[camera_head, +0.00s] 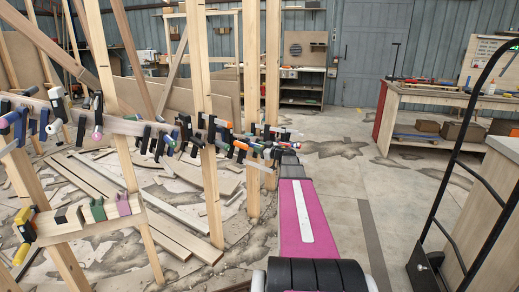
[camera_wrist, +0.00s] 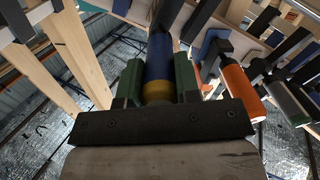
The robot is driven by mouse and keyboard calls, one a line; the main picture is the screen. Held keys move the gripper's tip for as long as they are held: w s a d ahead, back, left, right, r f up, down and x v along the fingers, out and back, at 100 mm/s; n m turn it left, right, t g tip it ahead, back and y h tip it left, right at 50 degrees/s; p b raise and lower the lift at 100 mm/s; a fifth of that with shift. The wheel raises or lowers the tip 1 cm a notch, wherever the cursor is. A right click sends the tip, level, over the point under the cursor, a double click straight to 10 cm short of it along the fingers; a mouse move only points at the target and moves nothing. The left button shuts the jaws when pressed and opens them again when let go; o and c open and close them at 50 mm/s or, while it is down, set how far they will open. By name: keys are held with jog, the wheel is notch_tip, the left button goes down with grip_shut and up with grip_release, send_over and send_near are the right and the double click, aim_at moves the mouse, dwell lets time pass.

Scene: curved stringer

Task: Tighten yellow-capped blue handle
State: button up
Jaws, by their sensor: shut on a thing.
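In the wrist view, the blue handle (camera_wrist: 160,55) with a yellow cap (camera_wrist: 157,91) stands lengthwise between the two green fingers of my gripper (camera_wrist: 158,76). The fingers are shut on the handle's sides, and the yellow cap faces the dark palm bar. The far end of the handle and its clamp screw are mostly in shadow or hidden. In the head view, my gripper (camera_head: 284,146) is at the far end of my magenta arm, at the right end of the clamp row. The blue handle is too small to make out there.
In the wrist view, a clamp with an orange handle (camera_wrist: 240,84) and a grey handle (camera_wrist: 287,100) sit close on the right. In the head view, several clamps line the curved wooden stringer (camera_head: 122,127) between upright posts (camera_head: 207,110). Open floor (camera_head: 350,170) lies to the right.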

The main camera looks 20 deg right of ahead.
jog(key=shift+f+m, duration=0.1)
jog(key=shift+m, duration=0.6)
jog(key=o, duration=0.9)
jog(key=v, duration=1.1)
jog(key=shift+a, duration=0.1)
jog(key=shift+v, duration=1.25)
jog(key=shift+s, duration=0.1)
